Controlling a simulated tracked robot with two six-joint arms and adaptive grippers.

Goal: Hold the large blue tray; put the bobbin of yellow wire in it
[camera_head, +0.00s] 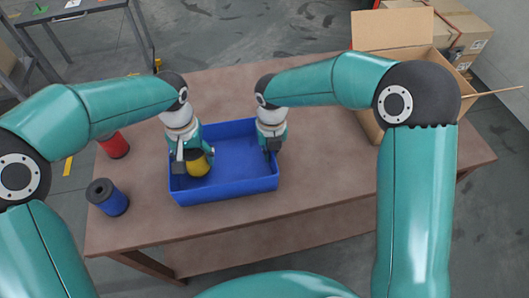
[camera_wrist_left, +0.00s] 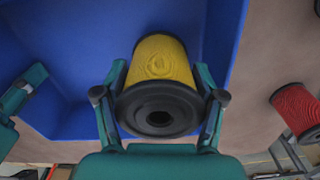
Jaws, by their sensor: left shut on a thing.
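The large blue tray (camera_head: 226,190) sits on the brown table, and its blue wall fills much of the left wrist view (camera_wrist_left: 70,70). My left gripper (camera_head: 192,157) is over the tray's left part, shut on the bobbin of yellow wire (camera_head: 195,167). In the left wrist view its fingers clasp both sides of the bobbin (camera_wrist_left: 158,62), with the dark flange facing the camera. I cannot tell whether the bobbin touches the tray floor. My right gripper (camera_head: 271,146) is at the tray's right wall. Its fingertips are too small to tell their grip.
A red bobbin (camera_head: 114,145) and a blue bobbin (camera_head: 108,199) stand on the table (camera_head: 330,180) left of the tray. An open cardboard box (camera_head: 408,50) is at the back right.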

